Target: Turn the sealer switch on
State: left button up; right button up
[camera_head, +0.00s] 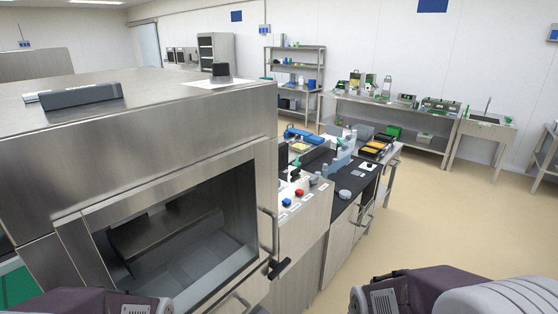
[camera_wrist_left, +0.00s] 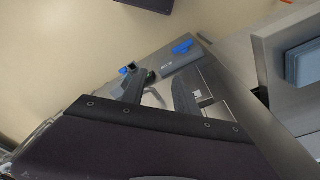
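A large stainless steel machine (camera_head: 150,120) with a glass-fronted door fills the left of the head view. To its right, a pale panel (camera_head: 305,215) carries a red knob or button (camera_head: 299,192) and a blue one (camera_head: 286,202). I cannot tell which control is the sealer switch. My left gripper (camera_wrist_left: 158,97) shows in the left wrist view, its two dark fingers apart and nothing seen between them. It is outside the head view, where only purple-grey arm parts show at the bottom edge. My right gripper is not in view.
A dark-topped counter (camera_head: 345,186) with bottles and containers stands beyond the panel. A door handle (camera_head: 268,232) sticks out from the machine. Shelves (camera_head: 296,68) and a long steel table (camera_head: 385,106) line the back wall. The beige floor (camera_head: 450,220) at right is clear.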

aim_at(295, 173)
jog(key=i+l+u, duration=0.5)
jog(key=l, duration=0.4)
jog(key=i+l+u, duration=0.25)
jog(key=l+u, duration=0.2)
jog(key=l, duration=0.6)
jog(key=i+l+u, duration=0.1)
jog(key=l+u, duration=0.4)
jog(key=l, duration=0.6)
jog(key=l+u, duration=0.45)
jog(key=l, duration=0.7)
jog(key=k, duration=0.05)
